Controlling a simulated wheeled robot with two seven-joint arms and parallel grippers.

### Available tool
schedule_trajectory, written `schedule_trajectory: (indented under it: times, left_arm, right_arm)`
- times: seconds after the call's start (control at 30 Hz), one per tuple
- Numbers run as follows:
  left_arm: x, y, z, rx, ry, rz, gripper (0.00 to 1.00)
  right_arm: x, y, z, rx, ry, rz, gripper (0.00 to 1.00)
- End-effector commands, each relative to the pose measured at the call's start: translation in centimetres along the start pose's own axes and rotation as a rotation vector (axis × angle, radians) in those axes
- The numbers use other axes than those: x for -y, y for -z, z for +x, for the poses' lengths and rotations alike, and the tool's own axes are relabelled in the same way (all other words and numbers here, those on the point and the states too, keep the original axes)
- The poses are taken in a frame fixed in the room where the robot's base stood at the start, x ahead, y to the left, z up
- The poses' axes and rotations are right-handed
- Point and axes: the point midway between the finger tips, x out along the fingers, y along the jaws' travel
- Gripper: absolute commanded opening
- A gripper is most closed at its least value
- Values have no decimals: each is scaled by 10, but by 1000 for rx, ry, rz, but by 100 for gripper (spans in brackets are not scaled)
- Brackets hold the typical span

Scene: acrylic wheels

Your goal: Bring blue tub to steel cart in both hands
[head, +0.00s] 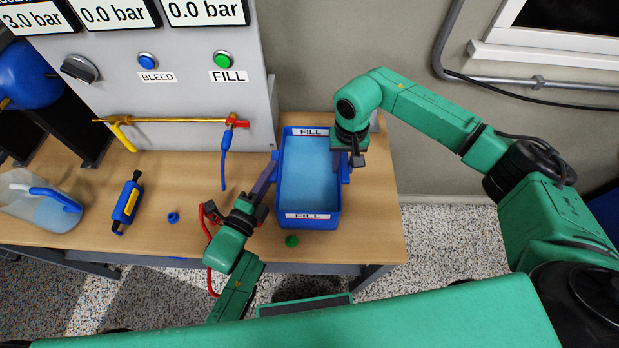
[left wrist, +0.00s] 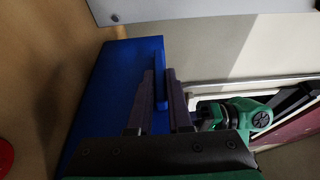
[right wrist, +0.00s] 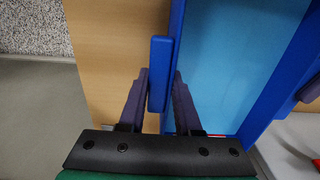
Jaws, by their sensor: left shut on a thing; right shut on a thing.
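The blue tub (head: 310,218) sits at the right end of the wooden bench, with light blue liquid inside and FILL labels on its two short ends. My left gripper (head: 270,172) is shut on the tub's left side handle; the left wrist view shows its fingers (left wrist: 160,105) around a blue tab on the tub wall. My right gripper (head: 344,165) is shut on the right side handle (right wrist: 160,75), which shows between its fingers in the right wrist view. The tub looks level; I cannot tell whether it touches the bench. No steel cart is in view.
The wooden bench (head: 380,215) also holds a green cap (head: 292,241), a blue cap (head: 173,217), a blue and yellow tool (head: 128,203) and a clear jug (head: 40,205). A grey panel (head: 180,90) stands behind. A red hose (head: 208,255) hangs near my left arm.

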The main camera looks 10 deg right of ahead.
Motion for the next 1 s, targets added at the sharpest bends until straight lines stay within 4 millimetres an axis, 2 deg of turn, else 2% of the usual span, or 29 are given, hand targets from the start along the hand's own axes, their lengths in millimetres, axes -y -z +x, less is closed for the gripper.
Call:
schedule_trajectory:
  times: [0.83,0.87,1.0]
  left_arm:
    - [-2,-1,-1,2,-5,0,0]
    - [4,-1,1,1,9,2,0]
    - [8,-1,1,1,8,2,0]
  right_arm:
    - [-1,1,-1,-2,-2,3,0]
    - [0,2,-4,-6,2,3,0]
    - [0,2,-8,-6,2,3,0]
